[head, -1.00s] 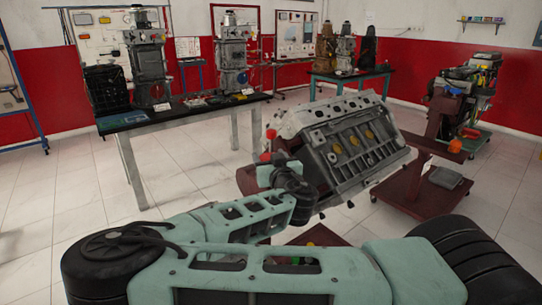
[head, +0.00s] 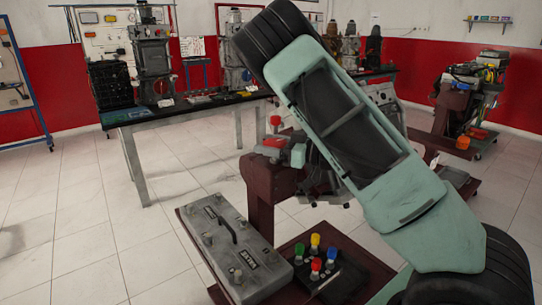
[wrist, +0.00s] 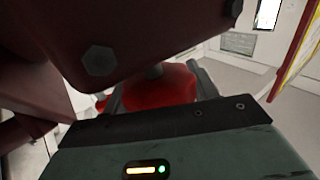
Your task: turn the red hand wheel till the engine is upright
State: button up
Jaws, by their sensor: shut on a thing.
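The red hand wheel (head: 273,143) is on the near end of the dark red engine stand (head: 265,185), left of my arm in the head view. A red knob shows just above it. My gripper (wrist: 158,88) is shut on the red wheel, which shows between its two fingers in the wrist view (wrist: 165,88). The grey engine (head: 385,97) is mostly hidden behind my raised arm, so its tilt cannot be told. A dark red part of the stand fills the top left of the wrist view, close above my gripper.
A grey battery box (head: 228,245) and a dark tray with several coloured caps (head: 316,264) sit on the stand's base. A workbench (head: 190,113) is behind on the left. Another engine stand (head: 450,115) is at right. The floor at left is clear.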

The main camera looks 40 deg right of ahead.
jog(key=n+g+y, duration=0.2)
jog(key=n+g+y+b, duration=0.1)
jog(key=g+y, duration=0.1)
jog(key=n+g+y+b, duration=0.1)
jog(key=n+g+y, duration=0.1)
jog(key=shift+s+a+f+n, duration=0.15)
jog(key=shift+s+a+n, duration=0.1)
jog(key=shift+n, duration=0.05)
jog(key=shift+a+g, duration=0.1)
jog(key=shift+g, duration=0.2)
jog(key=shift+o, duration=0.3)
jog(key=shift+s+a, duration=0.1)
jog(key=o, duration=0.9)
